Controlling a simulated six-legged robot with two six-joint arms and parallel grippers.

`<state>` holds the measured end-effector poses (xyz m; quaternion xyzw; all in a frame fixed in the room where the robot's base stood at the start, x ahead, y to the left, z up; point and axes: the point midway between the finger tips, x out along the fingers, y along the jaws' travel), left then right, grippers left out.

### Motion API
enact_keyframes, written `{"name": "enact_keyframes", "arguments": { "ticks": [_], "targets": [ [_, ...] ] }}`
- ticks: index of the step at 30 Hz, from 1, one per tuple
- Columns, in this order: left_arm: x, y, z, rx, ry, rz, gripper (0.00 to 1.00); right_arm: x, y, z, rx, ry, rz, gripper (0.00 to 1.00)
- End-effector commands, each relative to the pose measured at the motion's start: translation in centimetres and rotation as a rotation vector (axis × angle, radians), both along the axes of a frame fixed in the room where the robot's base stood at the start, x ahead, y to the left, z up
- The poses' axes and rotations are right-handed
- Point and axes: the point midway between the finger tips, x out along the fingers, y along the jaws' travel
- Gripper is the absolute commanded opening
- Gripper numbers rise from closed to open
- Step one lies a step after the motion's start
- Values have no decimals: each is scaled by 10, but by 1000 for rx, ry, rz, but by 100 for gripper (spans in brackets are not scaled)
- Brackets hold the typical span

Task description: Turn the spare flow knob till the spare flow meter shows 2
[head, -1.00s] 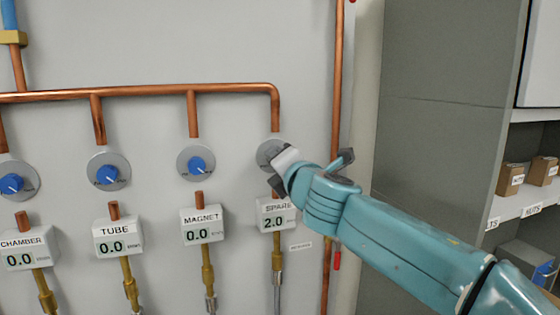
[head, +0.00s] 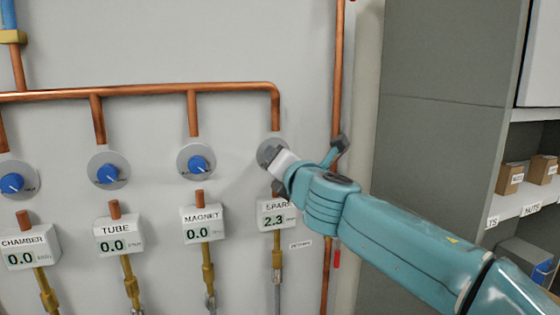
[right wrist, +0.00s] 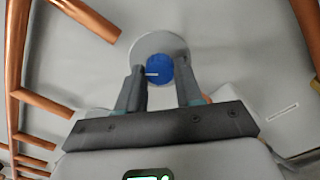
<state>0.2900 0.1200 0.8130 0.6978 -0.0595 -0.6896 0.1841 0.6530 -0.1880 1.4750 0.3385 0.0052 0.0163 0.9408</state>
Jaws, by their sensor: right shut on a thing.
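The spare flow knob is a blue knob (right wrist: 158,70) on a round grey plate (right wrist: 160,45) in the right wrist view. My right gripper (right wrist: 160,82) is shut on it, one finger on each side. In the head view my right gripper (head: 276,166) covers the knob, and only part of its plate (head: 268,147) shows. The spare flow meter (head: 275,220) sits below it and reads 2.3. Its label is partly covered by the gripper. My left gripper is not in view.
Chamber (head: 12,183), tube (head: 107,173) and magnet (head: 197,164) knobs stand to the left, each above a meter reading 0.0. Copper pipes (head: 150,90) run above them. A vertical copper pipe (head: 338,80) and a shelf with boxes (head: 510,178) are on the right.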

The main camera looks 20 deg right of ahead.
Motion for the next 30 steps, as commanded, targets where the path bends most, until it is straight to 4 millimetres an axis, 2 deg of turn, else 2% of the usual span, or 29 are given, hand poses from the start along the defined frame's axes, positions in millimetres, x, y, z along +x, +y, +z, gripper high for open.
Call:
{"name": "enact_keyframes", "arguments": {
  "ticks": [2,3,5,14,17,20,30],
  "targets": [
    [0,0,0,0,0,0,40,0,1,-2,0,4,1,5],
    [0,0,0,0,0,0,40,0,1,-2,0,4,1,42],
    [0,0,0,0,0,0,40,1,1,-2,0,4,1,61],
    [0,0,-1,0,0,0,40,-1,0,-1,1,2,1,61],
    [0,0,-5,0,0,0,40,-8,0,-1,2,-1,1,61],
    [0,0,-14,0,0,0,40,-26,-1,-4,2,-1,2,61],
    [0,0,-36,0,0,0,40,-115,-3,-3,3,-1,3,61]
  ]
}}
